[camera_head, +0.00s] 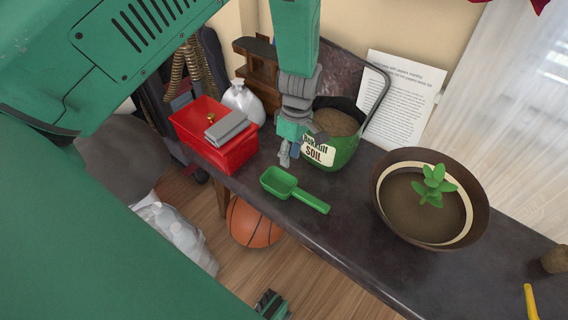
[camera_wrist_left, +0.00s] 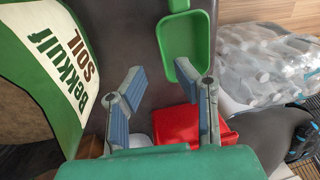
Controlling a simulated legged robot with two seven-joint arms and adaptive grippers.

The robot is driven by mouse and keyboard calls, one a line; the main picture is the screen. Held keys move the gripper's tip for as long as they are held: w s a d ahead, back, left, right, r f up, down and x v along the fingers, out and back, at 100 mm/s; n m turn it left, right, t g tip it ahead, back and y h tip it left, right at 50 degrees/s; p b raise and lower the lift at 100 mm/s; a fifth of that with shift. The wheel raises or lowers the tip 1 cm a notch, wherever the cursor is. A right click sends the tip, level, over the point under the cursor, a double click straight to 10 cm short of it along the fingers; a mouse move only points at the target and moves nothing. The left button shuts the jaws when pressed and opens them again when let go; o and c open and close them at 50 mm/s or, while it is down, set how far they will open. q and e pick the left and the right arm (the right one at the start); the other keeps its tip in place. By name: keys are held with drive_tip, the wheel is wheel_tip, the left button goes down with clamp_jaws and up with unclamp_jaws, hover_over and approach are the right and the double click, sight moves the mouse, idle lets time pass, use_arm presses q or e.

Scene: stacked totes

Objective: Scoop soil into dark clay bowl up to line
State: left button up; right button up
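The green scoop (camera_head: 281,183) lies on the dark counter with its handle toward the lower right, and its bowl looks empty. The green soil container (camera_head: 346,157) stands behind it, labelled "SOIL", with brown soil (camera_head: 337,122) inside. The dark clay bowl (camera_head: 383,212) is on the right; soil and a small green plant (camera_head: 433,186) are in it, below a pale line around the inside. My left gripper (camera_head: 285,157) is just above and behind the scoop. In the left wrist view its fingers (camera_wrist_left: 168,88) are apart and empty, with the scoop (camera_wrist_left: 187,52) beyond them. My right gripper (camera_head: 271,303) shows partly at the bottom edge.
A red box (camera_head: 229,154) with a grey item on it stands left of the soil container. A white bag (camera_head: 243,104) and a printed sheet (camera_head: 403,98) are behind. A yellow object (camera_head: 530,302) lies at the right. A basketball (camera_head: 252,224) is on the floor.

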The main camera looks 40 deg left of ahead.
sight(288, 174)
use_arm(q)
wheel_tip(288, 174, down, 2)
drive_tip(key=shift+s+a+f, duration=0.1)
drive_tip(key=shift+s+a, duration=0.05)
drive_tip(key=f+b, duration=0.2)
drive_tip(key=f, duration=0.1)
drive_tip(key=f+b, duration=0.1)
drive_tip(key=shift+s+d+f, duration=0.3)
drive_tip(key=shift+s+f, duration=0.1)
drive_tip(key=shift+r, duration=0.1)
clamp_jaws()
